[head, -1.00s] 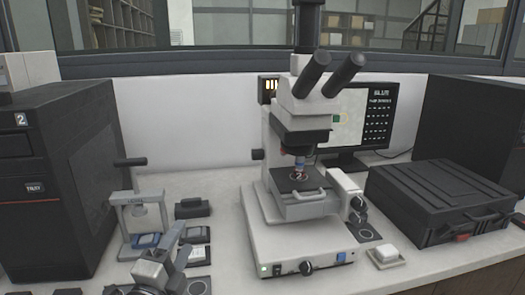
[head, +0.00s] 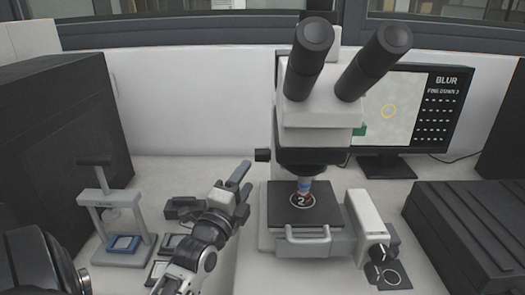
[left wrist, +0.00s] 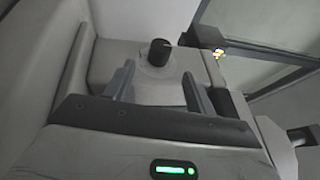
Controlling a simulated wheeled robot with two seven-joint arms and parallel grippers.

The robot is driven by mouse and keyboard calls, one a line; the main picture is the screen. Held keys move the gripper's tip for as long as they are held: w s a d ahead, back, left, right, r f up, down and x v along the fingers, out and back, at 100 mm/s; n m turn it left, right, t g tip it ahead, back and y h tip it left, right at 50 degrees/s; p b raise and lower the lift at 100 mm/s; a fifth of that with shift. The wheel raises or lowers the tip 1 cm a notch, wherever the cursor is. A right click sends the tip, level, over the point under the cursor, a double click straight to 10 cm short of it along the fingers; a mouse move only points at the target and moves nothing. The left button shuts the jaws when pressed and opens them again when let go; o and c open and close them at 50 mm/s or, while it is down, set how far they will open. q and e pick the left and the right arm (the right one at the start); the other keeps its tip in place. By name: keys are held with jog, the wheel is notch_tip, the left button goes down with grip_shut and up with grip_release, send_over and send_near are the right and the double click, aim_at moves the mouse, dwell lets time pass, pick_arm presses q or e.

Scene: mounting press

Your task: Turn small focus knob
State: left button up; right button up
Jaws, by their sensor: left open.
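The microscope (head: 318,135) stands on the bench at the middle right in the head view. A small black knob (head: 262,155) sticks out from its left side. More black knobs (head: 377,252) sit low on its right side. My left gripper (head: 248,175) is open and empty, left of the microscope, with its fingers pointing toward it. In the left wrist view, a black knob (left wrist: 160,52) on a pale round base sits ahead, between the lines of the two open fingers (left wrist: 158,72), apparently untouched. My right gripper is out of view.
The monitor (head: 408,115) behind reads "BLUR" and "FINE DOWN 2". A hand press (head: 97,205) with a blue piece stands at the left. A black case (head: 470,235) lies at the right. Small dark items lie under my left arm.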

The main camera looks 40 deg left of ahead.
aim_at(258, 160)
pick_arm(q)
jog(key=p+x, duration=0.1)
jog(key=x, duration=0.8)
jog(key=shift+w+a, duration=0.1)
jog(key=shift+w, duration=0.25)
jog(key=c, duration=1)
